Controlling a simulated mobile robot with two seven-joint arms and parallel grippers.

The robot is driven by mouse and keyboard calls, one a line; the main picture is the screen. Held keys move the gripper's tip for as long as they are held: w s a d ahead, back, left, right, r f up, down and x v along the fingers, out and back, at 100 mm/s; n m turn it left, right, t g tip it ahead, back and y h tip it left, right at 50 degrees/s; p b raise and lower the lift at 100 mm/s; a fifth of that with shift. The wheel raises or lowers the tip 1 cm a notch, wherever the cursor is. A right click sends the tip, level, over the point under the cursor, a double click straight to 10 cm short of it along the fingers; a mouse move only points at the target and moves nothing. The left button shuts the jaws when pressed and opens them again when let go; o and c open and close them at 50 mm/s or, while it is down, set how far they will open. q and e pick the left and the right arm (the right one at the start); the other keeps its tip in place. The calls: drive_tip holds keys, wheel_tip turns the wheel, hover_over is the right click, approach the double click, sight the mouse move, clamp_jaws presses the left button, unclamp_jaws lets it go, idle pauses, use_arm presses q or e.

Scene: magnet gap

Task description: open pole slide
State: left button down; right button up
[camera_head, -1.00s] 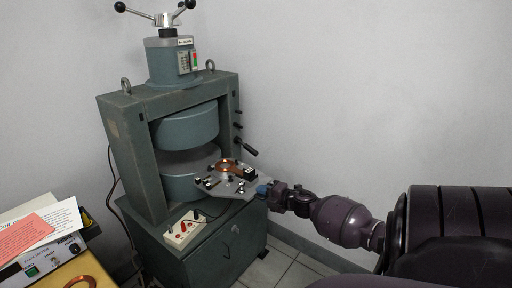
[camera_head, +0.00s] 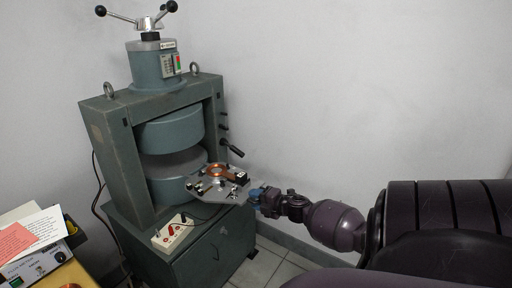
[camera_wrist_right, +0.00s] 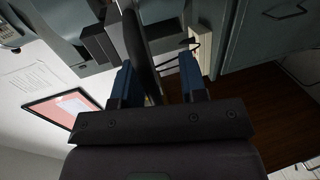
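The green electromagnet (camera_head: 98,150) stands against the wall with two round poles, an upper pole (camera_head: 170,130) and a lower pole (camera_head: 160,192), and a gap between them. A grey plate (camera_head: 228,196) carrying a copper coil (camera_head: 217,171) sticks out of the gap toward the right. My right gripper (camera_head: 262,198) is at the plate's outer right end. In the right wrist view its two blue fingers (camera_wrist_right: 157,82) stand apart with a dark bar (camera_wrist_right: 137,45) between them and a free gap beside the right finger. A grip is not certain. My left gripper is not in view.
A cream box with red parts (camera_head: 172,232) sits on the cabinet (camera_head: 215,250) under the magnet. A black-knobbed lever (camera_head: 232,148) juts from the magnet's right side. A bench with papers (camera_head: 30,235) and a meter is at lower left.

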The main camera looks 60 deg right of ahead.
drive_tip(key=shift+w+r, duration=0.1)
drive_tip(key=shift+r, duration=0.05)
idle(0.3)
drive_tip(key=d+p+v, duration=0.1)
drive_tip(key=p+v, duration=0.1)
drive_tip(key=v, duration=0.8)
drive_tip(key=shift+s+a, duration=0.4)
drive_tip(key=shift+a, duration=0.1)
